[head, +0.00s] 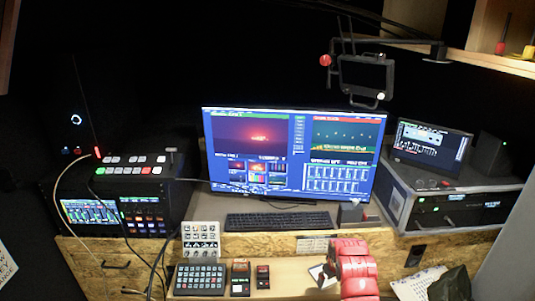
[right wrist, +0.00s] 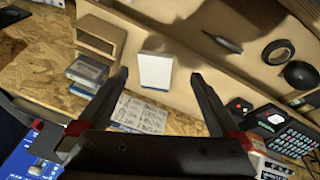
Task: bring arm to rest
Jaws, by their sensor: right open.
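My right arm (head: 355,268) shows as red links at the bottom of the head view, right of centre, in front of the desk's wooden front edge. My right gripper (right wrist: 160,76) is open in the right wrist view, its two dark fingers spread wide. I see nothing held between the fingers. A white upright card or box (right wrist: 155,70) shows beyond the gap, apart from the fingers. A printed sheet (right wrist: 140,114) lies lower between them. My left gripper is not in view.
A monitor (head: 290,150) and keyboard (head: 278,221) fill the desk's middle. A switcher (head: 130,165) stands left, a rack case (head: 450,208) right.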

